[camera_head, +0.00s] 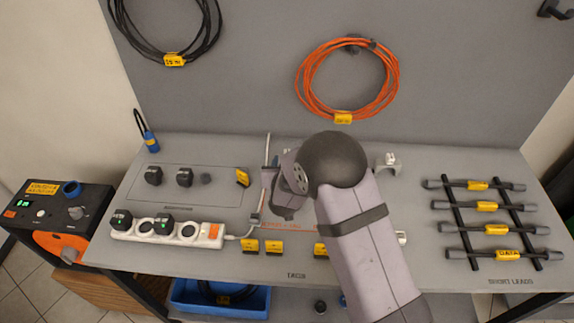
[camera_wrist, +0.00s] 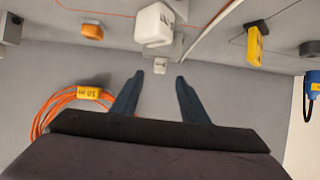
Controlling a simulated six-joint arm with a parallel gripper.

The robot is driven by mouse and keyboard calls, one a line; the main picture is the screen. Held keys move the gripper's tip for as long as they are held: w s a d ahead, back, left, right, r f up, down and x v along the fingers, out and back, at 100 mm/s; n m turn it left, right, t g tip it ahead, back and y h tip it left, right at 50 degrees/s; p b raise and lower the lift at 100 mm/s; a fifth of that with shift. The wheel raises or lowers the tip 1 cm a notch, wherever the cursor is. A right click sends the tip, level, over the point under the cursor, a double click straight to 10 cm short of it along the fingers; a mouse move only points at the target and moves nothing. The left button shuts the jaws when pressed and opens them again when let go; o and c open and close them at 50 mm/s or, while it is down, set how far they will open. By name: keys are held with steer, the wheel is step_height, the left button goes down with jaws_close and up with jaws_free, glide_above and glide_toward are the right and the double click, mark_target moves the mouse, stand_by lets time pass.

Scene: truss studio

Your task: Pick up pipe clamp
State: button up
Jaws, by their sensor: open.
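My gripper (camera_wrist: 160,78) is open, with two dark blue fingers spread apart and nothing held between them. In the wrist view a small white block (camera_wrist: 161,65) shows in the gap just past the fingertips, and a larger white rounded block (camera_wrist: 154,24) lies beyond it. Either may be the pipe clamp; I cannot tell which. In the head view my wrist (camera_head: 285,205) hangs over the middle of the bench, and my arm hides the fingers and most of what lies below. A grey bracket with a white top (camera_head: 388,162) stands right of my arm.
A rack of several black short leads (camera_head: 492,229) fills the right. An orange cable coil (camera_head: 347,80) hangs on the back panel (camera_head: 440,60). Yellow tags (camera_head: 273,248) line the front edge.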

steer(key=shift+w+a+f+t+p, duration=0.15)
steer(key=shift+w+f+t+p, duration=0.15)
steer(key=shift+w, duration=0.4)
steer(key=shift+w+a+f+t+p, duration=0.1)
steer(key=shift+w+a+f+t, duration=0.1)
steer(key=shift+w+f, duration=0.35)
steer(key=shift+w+d+r, duration=0.1)
steer(key=shift+w, duration=0.1)
steer(key=x, duration=0.1)
steer(key=p+x, duration=0.2)
steer(key=shift+w+d+r, duration=0.1)
steer(key=shift+w+d, duration=0.05)
steer(key=shift+d, duration=0.1)
steer(key=shift+p+x, duration=0.45)
steer(key=shift+x, duration=0.4)
jaws_close()
